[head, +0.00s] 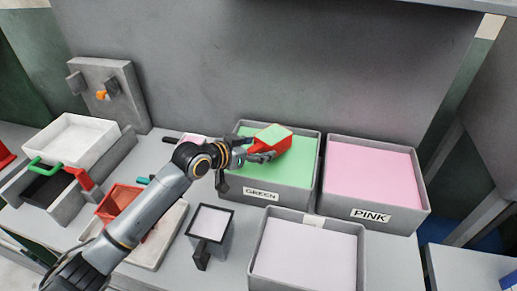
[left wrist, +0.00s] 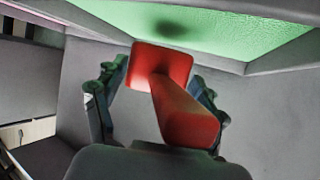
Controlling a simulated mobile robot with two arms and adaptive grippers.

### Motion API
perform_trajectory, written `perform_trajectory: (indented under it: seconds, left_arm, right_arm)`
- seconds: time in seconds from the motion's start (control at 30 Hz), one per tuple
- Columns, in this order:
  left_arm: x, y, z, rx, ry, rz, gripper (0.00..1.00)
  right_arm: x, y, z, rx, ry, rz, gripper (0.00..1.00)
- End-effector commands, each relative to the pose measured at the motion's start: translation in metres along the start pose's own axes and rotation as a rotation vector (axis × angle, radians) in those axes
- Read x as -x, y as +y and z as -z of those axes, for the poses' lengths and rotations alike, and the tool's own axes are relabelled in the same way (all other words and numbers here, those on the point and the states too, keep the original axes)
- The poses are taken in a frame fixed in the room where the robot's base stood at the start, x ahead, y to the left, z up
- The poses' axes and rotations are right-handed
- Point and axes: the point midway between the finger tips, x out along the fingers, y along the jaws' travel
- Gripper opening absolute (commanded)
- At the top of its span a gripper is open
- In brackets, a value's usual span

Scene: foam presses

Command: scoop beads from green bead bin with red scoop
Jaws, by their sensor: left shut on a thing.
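The green bead bin (head: 310,186) is a grey box with a "GREEN" label, filled with green beads at the back of the table. My left gripper (head: 262,156) is over the bin and shut on the red scoop (head: 267,139). The scoop holds a level load of green beads and is above the bead surface, over the bin's middle. In the left wrist view the scoop (left wrist: 180,105) has its red handle between the fingers (left wrist: 160,100), with the bin's green beads (left wrist: 230,30) beyond. My right gripper is not in view.
A bin labelled "PINK" (head: 424,202) stands right of the green one. A bin of pale beads (head: 257,263) is in front. A small dark-rimmed container (head: 228,233) stands front left. A white tray (head: 118,135) and an orange-red container (head: 112,196) are further left. A grey wall rises behind.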

Motion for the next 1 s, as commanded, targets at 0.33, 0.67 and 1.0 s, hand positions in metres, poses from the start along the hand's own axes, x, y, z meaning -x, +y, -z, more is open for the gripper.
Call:
perform_trajectory:
  seconds: [0.33,0.67,1.0]
  left_arm:
    - [0.017,0.000,0.021,0.000,0.037,0.001,0.11]
    - [0.026,0.000,0.032,0.000,0.060,0.000,0.11]
    - [0.027,0.000,0.033,0.000,0.064,0.000,0.11]
  right_arm:
    - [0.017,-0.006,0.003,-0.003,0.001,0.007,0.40]
    - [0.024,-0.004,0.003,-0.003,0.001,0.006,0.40]
    - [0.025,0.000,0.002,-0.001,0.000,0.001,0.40]
